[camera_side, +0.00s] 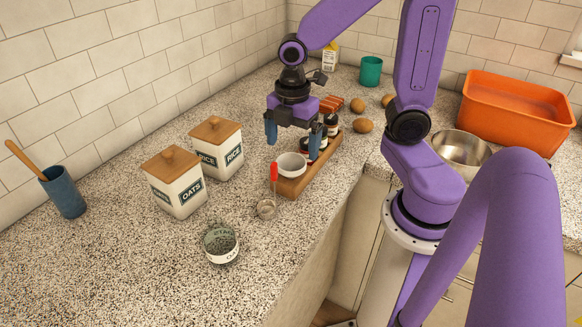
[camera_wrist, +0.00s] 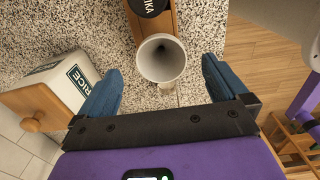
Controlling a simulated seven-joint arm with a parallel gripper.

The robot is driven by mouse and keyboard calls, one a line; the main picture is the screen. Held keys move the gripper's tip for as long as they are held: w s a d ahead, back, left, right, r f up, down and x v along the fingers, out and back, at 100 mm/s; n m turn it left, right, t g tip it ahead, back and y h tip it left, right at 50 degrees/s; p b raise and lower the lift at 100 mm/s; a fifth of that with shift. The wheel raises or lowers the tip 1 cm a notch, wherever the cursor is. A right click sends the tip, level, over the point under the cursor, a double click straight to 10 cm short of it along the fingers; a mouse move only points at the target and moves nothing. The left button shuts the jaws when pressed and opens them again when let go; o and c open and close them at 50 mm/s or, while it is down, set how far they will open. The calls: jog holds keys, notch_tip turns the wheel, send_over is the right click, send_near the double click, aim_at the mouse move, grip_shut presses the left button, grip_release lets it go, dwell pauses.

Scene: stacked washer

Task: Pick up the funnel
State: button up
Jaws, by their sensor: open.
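The funnel (camera_side: 292,164) is pale and round-mouthed, at the near end of the wooden rack. In the wrist view the funnel (camera_wrist: 147,62) shows its wide mouth facing the camera, with a small tab on its lower rim. My gripper (camera_side: 293,138) is open, pointing down, above the funnel and apart from it. In the wrist view my gripper (camera_wrist: 163,82) has one blue finger to each side of the funnel, with clear gaps. Nothing is between the fingers' tips. The funnel's lower part is hidden.
The wooden rack (camera_side: 292,188) holds dark-lidded jars (camera_side: 331,121) behind the funnel. Oats (camera_side: 176,190) and rice (camera_side: 222,155) canisters stand left. A labelled round container (camera_side: 221,246) sits nearer. The front-left counter is clear.

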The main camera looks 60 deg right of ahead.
aim_at(291, 162)
jog(key=shift+a+f, duration=0.2)
jog(key=shift+f, duration=1.4)
jog(key=shift+a+f, duration=0.15)
jog(key=shift+f, duration=1.45)
jog(key=c, duration=0.8)
